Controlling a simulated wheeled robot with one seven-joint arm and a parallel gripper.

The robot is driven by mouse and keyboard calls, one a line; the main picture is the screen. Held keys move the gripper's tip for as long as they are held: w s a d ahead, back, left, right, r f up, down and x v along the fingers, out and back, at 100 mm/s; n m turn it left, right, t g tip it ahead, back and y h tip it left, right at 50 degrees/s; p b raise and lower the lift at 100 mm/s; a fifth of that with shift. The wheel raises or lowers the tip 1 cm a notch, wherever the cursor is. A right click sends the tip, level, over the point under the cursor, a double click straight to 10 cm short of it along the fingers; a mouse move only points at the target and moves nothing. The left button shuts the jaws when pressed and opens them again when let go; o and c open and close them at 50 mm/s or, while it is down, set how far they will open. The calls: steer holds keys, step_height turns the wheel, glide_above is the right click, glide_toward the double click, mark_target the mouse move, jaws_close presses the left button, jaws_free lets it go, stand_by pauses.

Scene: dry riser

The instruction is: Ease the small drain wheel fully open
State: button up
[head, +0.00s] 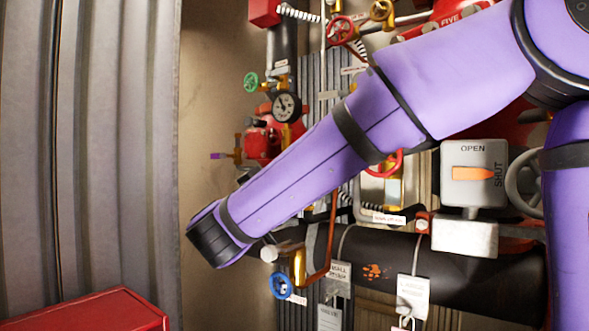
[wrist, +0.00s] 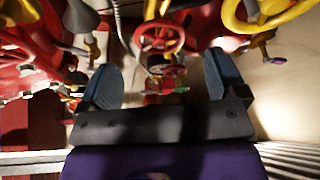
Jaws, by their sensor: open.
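In the head view a small blue handwheel (head: 281,286) sits on a brass valve low on the black pipe, beside a hanging tag (head: 338,278) that seems to begin with "SMALL". It may be the drain wheel, but I cannot read the tag fully. My gripper (wrist: 158,64) is open and empty in the wrist view, its two blue-grey fingers wide apart. A red handwheel (wrist: 159,38) shows beyond and between the fingers, apart from them. In the head view my purple arm slants down to the left, and the gripper's fingers are not visible there.
A grey box marked OPEN and SHUT with an orange lever (head: 473,174) stands right of my arm. A red box (head: 90,310) is lower left. A yellow wheel (wrist: 262,12) is close in the wrist view.

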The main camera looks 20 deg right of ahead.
steer(key=x, duration=0.6)
steer(key=shift+w+d, duration=0.2)
steer(key=shift+d, duration=0.05)
steer(key=shift+c, duration=0.2)
steer(key=c, duration=0.9)
